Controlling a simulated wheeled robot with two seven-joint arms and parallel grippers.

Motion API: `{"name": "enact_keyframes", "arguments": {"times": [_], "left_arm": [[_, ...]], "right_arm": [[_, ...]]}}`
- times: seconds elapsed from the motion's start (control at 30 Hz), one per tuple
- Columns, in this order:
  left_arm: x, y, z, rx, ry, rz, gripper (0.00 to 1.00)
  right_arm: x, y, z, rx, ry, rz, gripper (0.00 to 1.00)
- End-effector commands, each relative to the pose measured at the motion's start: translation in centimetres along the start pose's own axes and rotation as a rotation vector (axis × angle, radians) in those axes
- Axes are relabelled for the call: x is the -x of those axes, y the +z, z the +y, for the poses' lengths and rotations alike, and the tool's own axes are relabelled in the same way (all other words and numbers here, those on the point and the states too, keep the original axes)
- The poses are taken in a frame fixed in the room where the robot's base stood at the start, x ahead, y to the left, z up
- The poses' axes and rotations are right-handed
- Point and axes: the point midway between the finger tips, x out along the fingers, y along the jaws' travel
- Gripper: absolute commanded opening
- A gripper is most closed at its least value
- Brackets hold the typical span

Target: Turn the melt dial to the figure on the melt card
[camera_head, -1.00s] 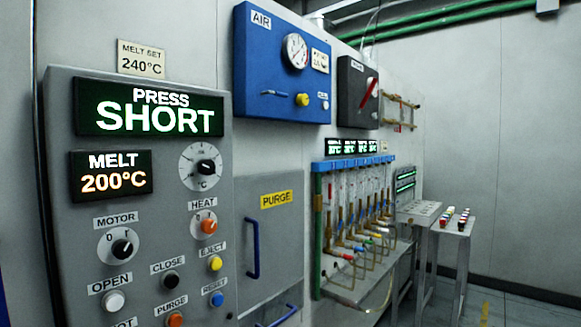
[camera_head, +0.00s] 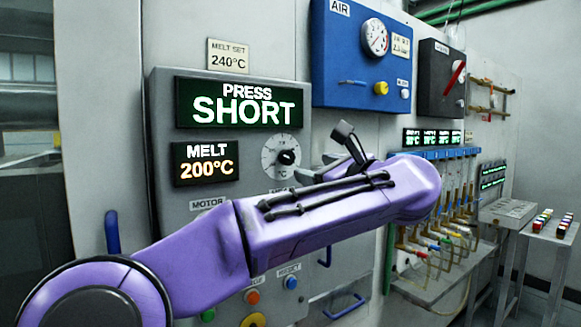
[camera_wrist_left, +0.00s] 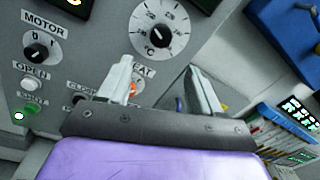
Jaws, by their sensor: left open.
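The melt card (camera_head: 228,56) above the panel reads MELT SET 240°C. The melt display (camera_head: 206,162) reads 200°C in orange. The melt dial (camera_head: 281,156) is a white round scale marked °C with a black knob, right of that display. In the left wrist view the dial (camera_wrist_left: 160,27) lies ahead, above the space between the fingers, with its knob in the middle. My left gripper (camera_head: 328,154) is open and empty, to the right of the dial; its fingers (camera_wrist_left: 161,78) stand apart from the knob. My right gripper is not in view.
The press display (camera_head: 239,103) reads SHORT. The motor knob (camera_wrist_left: 38,50) and the open button (camera_wrist_left: 33,83) are left of my fingers; the heat label is partly hidden behind one finger. A blue air box (camera_head: 350,88) juts out at the upper right. My arm covers the lower panel.

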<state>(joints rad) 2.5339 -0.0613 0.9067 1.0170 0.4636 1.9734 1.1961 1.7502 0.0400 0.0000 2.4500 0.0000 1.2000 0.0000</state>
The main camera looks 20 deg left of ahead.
Motion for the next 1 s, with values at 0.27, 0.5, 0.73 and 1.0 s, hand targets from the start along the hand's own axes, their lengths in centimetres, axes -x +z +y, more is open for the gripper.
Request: {"name": "enact_keyframes", "arguments": {"times": [0.27, 0.5, 0.73, 1.0], "left_arm": [[-3.2, 2.1, 0.0, 0.094, 0.019, 0.023, 0.65], [-8.3, 2.0, 0.0, 0.091, 0.017, 0.02, 0.65], [-10.1, 1.6, 0.2, 0.09, 0.014, 0.017, 0.65], [-10.1, 1.5, 0.2, 0.089, 0.014, 0.016, 0.42]], "right_arm": [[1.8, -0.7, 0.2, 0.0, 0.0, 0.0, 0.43], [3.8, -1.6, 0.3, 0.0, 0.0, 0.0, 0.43], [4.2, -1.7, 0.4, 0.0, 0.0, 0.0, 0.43], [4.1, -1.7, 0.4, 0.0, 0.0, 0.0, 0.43]]}}
